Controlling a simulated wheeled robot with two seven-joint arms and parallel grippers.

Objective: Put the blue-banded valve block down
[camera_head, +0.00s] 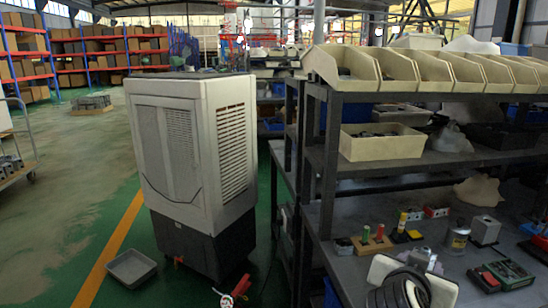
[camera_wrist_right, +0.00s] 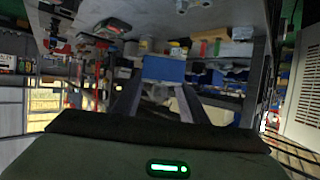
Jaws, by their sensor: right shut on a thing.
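In the right wrist view, the two dark fingers of my right gripper (camera_wrist_right: 158,92) reach up from the bottom. A blue face (camera_wrist_right: 164,68) shows between the fingertips, and I take it to be the blue-banded valve block in the grip. The rest of the block is dark and hard to make out. I cannot tell whether it touches any surface. In the head view, a grey block (camera_head: 485,230) stands on the dark bench shelf (camera_head: 462,262), and a grey block with a red mark (camera_head: 437,212) stands behind it. My left gripper is not in view.
A wooden holder with red and green pegs (camera_head: 372,243), a can (camera_head: 457,238) and a green-screened device (camera_head: 508,273) stand on the bench. Cream bins (camera_head: 400,72) line the top shelf. A white air cooler (camera_head: 190,150) stands left of the bench.

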